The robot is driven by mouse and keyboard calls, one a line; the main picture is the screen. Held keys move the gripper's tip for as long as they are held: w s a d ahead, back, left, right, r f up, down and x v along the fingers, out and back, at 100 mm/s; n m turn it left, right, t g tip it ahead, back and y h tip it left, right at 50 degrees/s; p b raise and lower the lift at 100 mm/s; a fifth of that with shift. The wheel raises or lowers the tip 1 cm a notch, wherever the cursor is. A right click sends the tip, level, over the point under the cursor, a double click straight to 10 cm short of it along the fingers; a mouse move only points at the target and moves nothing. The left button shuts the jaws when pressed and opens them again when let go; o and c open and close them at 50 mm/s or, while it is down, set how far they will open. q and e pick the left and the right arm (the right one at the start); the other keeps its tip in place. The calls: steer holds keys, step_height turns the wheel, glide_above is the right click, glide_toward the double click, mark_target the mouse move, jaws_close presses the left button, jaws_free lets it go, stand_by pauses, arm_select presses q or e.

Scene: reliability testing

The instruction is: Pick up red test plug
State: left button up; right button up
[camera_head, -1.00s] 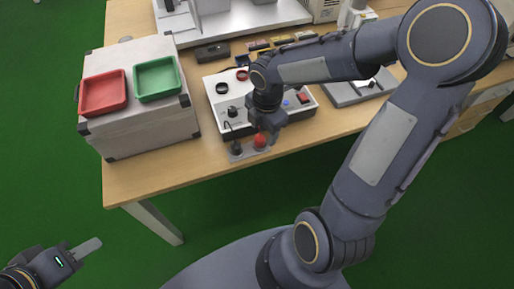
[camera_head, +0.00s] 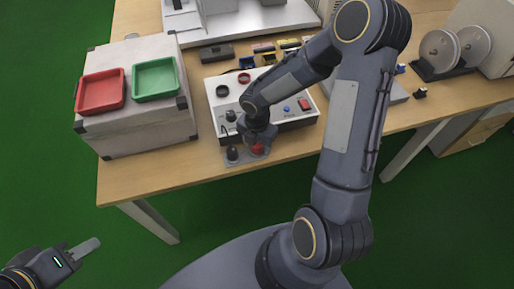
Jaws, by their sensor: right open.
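The red test plug (camera_head: 258,149) stands beside a black plug (camera_head: 232,153) on a small grey holder (camera_head: 244,161) near the table's front edge. My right gripper (camera_head: 257,144) is right above the red plug, pointing down, with its fingers around or just over the plug's top. The fingers are partly hidden by the wrist, and I cannot tell whether they touch the plug. My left gripper (camera_head: 88,249) is at the lower left, over the green floor, away from the table. Its finger gap is not clear.
A white test box (camera_head: 290,118) with knobs and a red switch stands just behind the plugs. A grey case (camera_head: 140,128) with a red tray (camera_head: 100,92) and a green tray (camera_head: 156,79) is on the left. The wooden table (camera_head: 180,176) is bare along the front left.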

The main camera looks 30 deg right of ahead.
steer(key=shift+c, duration=0.5)
steer(key=c, duration=1)
steer(key=shift+r, duration=0.1)
